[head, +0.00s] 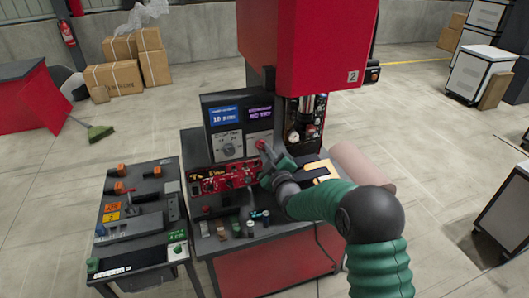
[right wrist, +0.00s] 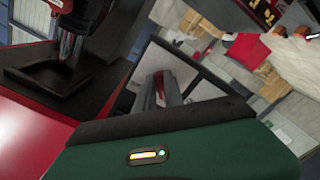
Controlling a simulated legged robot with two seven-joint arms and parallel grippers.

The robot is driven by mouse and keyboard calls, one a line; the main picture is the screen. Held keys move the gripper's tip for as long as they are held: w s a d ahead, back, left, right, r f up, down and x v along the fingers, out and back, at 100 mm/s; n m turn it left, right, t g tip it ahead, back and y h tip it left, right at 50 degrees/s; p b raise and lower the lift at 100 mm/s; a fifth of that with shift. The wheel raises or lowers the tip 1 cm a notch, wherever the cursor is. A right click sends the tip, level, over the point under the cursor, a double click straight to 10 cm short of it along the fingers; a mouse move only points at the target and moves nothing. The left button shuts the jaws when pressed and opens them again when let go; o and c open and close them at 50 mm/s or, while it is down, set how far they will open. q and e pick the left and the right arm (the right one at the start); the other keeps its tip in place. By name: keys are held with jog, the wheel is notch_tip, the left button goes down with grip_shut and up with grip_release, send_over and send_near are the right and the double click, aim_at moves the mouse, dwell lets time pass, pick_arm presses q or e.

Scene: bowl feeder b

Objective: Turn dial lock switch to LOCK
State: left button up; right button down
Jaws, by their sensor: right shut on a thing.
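A dark control box (head: 240,129) with two lit screens stands on the workbench in the head view. A pale round dial (head: 229,149) is on its face below the left screen; its lettering is too small to read. My right gripper (head: 263,150) is at the right edge of this box, to the right of the pale dial. It is shut on a small red part, which shows at its fingertips. The right wrist view shows grey and red shapes (right wrist: 161,90) beyond my green gripper housing. I cannot tell which way the switch points. My left gripper is out of view.
A red panel (head: 222,179) with small parts lies in front of the box. A red press (head: 318,40) rises behind my right arm. A side table (head: 140,215) with orange-handled items stands at the left. Cardboard boxes (head: 113,75) stand at the back left.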

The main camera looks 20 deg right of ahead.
jog(key=shift+w+a+r+m+b, duration=0.1)
jog(key=shift+a+r+m+b, duration=0.2)
jog(key=shift+r+b, duration=0.35)
jog(key=m+b, duration=0.8)
jog(key=b, duration=0.2)
jog(key=shift+f, duration=0.2)
jog(key=m+b, duration=0.3)
jog(key=m, duration=0.1)
jog(key=shift+r+m+b, duration=0.1)
jog(key=shift+m+b, duration=0.25)
jog(key=shift+m, duration=0.05)
pick_arm(q)
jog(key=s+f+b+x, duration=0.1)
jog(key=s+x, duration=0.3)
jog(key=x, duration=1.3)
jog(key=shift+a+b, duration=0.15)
jog(key=shift+b, duration=0.7)
pick_arm(e)
jog(key=shift+r+m, duration=0.15)
jog(key=shift+m, duration=2.05)
jog(key=c, duration=1.5)
grip_release()
jog(key=shift+s+d, duration=0.1)
jog(key=shift+s, duration=0.1)
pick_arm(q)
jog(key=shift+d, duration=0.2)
pick_arm(e)
jog(key=shift+o, duration=0.3)
jog(key=shift+d+f, duration=0.1)
jog(key=shift+f, duration=0.15)
